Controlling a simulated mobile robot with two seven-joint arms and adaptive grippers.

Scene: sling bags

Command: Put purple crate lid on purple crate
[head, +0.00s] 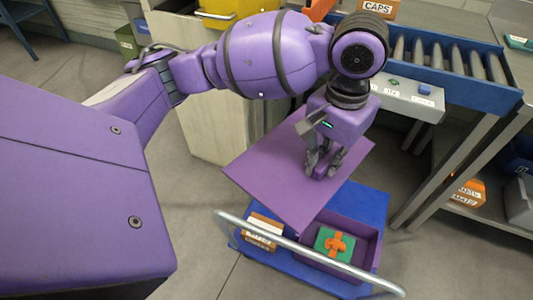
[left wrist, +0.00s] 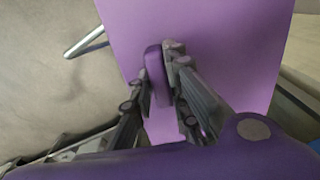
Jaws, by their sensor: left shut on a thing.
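The purple crate lid (head: 275,185) is a flat purple panel. It also fills the upper part of the left wrist view (left wrist: 225,45). My left gripper (head: 322,172) is shut on the lid's raised handle (left wrist: 154,62). The lid is held tilted above the cart, covering part of the crate. The purple crate (head: 368,242) sits on the blue cart below, to the lid's lower right. The front part of the crate's inside shows, with a green box with an orange cross (head: 335,244) in it. My right gripper is in neither view.
The blue cart (head: 372,204) has a grey handrail (head: 310,254) across its near side. A small orange and white box (head: 263,229) stands on the cart left of the crate. A roller conveyor (head: 450,65) and its metal legs stand at the right.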

